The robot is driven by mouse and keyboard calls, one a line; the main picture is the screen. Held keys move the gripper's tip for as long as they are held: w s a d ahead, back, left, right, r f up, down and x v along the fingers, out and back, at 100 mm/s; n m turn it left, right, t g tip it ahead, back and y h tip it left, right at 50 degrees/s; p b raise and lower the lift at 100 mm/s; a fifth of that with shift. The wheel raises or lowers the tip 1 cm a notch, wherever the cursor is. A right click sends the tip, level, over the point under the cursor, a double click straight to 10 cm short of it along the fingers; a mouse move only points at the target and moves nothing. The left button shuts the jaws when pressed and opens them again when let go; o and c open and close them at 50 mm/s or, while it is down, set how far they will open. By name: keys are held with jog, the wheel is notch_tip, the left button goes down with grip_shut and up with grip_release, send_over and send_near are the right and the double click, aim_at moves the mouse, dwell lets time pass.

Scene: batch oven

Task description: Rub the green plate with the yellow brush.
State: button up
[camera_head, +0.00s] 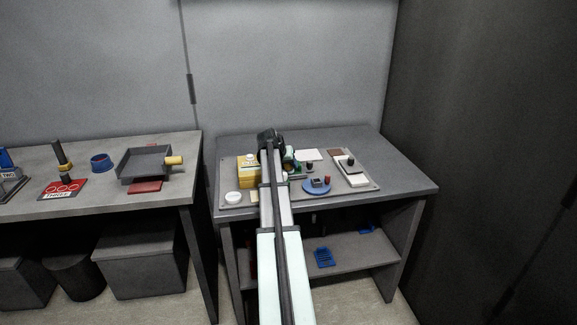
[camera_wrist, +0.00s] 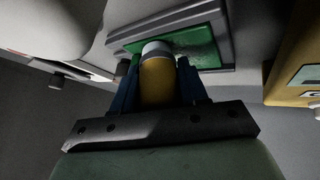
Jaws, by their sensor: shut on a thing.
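The yellow brush (camera_wrist: 157,82) shows in the wrist view as a yellow cylinder with a pale grey-white end. My gripper (camera_wrist: 160,85) is shut on it, with a blue finger on each side. The green plate (camera_wrist: 205,42) lies in a grey frame just beyond the fingers. The brush's pale end overlaps the plate's near part in the picture; I cannot tell whether it touches. In the head view my arm hides most of this spot, and I cannot make out the brush or plate clearly there.
A yellow box (camera_head: 246,172) stands left of my arm; it also shows at the wrist view's right edge (camera_wrist: 300,60). A white round dish (camera_head: 233,197), a blue round base (camera_head: 316,187) and a white block (camera_head: 357,181) share the board. The table's right side is clear.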

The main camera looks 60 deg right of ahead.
jog(key=shift+w+d, duration=2.15)
jog(key=shift+d, duration=0.1)
notch_tip(320, 180, up, 2)
jog(key=shift+s+a+r, duration=0.1)
jog(key=shift+a+r, duration=0.05)
jog(key=shift+r, duration=0.05)
notch_tip(320, 180, up, 6)
jog(key=shift+f, duration=0.25)
